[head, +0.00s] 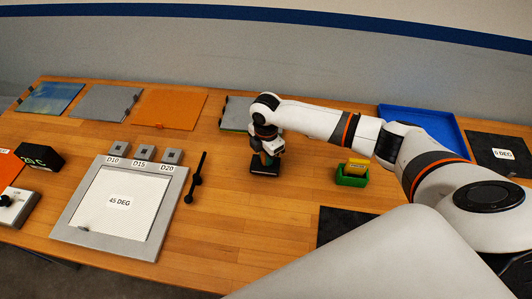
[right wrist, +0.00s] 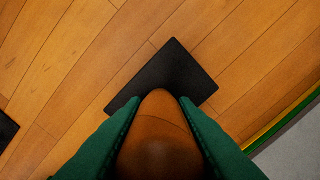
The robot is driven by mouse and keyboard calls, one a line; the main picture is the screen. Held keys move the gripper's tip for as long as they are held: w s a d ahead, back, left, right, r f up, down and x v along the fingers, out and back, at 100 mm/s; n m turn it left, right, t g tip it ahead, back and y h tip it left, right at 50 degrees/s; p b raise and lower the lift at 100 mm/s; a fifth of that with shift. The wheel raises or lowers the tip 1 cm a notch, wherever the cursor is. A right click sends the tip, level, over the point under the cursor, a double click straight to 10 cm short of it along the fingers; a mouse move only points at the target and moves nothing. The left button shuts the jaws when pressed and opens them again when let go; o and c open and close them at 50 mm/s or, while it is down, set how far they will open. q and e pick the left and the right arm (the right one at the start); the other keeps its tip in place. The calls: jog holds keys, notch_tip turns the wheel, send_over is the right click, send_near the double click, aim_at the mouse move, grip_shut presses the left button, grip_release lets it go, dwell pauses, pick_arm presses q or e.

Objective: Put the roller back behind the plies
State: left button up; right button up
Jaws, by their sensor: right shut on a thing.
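My right gripper (head: 267,150) is shut on a rounded brown handle (right wrist: 160,140), which looks like the roller's; its green fingers press it from both sides in the right wrist view. Directly below it is a flat black rectangular base (right wrist: 172,75), also seen in the head view (head: 265,168). Whether the handle touches the base is hidden by the gripper. A white ply marked 45 DEG (head: 120,215) lies in a grey frame at left. A black ply marked 0 DEG (head: 499,160) lies at far right. My left gripper is out of view.
A black rod with knobs (head: 197,180) lies left of the base. A green box with yellow pieces (head: 351,180) stands to the right. A blue tray (head: 440,125) is behind my right arm. Flat panels (head: 168,110) line the back. Bare wood lies in front of the base.

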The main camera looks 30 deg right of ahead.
jog(key=shift+f, duration=0.1)
jog(key=o, duration=1)
jog(key=shift+c, duration=0.2)
notch_tip(320, 180, up, 11)
jog(key=b, duration=0.3)
jog(key=shift+r, duration=0.7)
